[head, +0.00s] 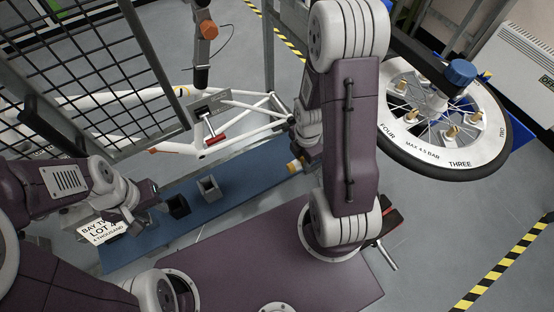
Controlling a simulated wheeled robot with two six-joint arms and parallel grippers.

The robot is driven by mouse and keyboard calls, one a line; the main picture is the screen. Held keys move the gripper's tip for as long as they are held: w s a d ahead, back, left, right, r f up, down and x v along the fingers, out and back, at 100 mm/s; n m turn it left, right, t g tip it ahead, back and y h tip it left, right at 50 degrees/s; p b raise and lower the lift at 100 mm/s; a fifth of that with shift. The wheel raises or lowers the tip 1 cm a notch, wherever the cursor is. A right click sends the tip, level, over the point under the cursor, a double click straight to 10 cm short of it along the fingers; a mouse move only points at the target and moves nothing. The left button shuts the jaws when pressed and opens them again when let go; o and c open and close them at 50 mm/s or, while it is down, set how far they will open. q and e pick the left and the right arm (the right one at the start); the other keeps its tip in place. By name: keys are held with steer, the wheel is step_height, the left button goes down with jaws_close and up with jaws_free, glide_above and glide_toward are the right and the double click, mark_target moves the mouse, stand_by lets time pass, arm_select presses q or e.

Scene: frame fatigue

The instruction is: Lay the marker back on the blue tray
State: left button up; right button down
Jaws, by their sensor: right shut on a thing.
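The long blue tray (235,208) runs from the lower left to the middle of the head view. My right gripper (299,164) is partly hidden behind my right arm, over the tray's right end. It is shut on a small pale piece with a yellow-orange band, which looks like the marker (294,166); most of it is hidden. I cannot tell whether it touches the tray. My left gripper (133,220) hangs near the tray's left end, beside a printed card; its finger gap is not clear.
A black holder (178,206) and a grey holder (210,189) stand on the tray. The white card (103,229) reads "LOT 4". A white bike frame (225,125) lies behind the tray. A spoked wheel (445,120) stands at right, a mesh panel (85,75) at left.

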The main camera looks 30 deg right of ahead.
steer(key=shift+s+d+f, duration=0.2)
steer(key=shift+f, duration=0.1)
steer(key=shift+s+r, duration=0.1)
arm_select(q)
steer(key=shift+s+f, duration=0.15)
steer(key=shift+f, duration=0.05)
arm_select(e)
steer(key=shift+w, duration=0.2)
steer(key=b, duration=0.1)
glide_above(287, 154)
step_height(287, 154, down, 7)
steer(key=shift+w+f, duration=0.1)
step_height(287, 154, down, 3)
steer(key=shift+r, duration=0.2)
steer(key=shift+f, duration=0.45)
arm_select(q)
steer(key=shift+f, duration=0.75)
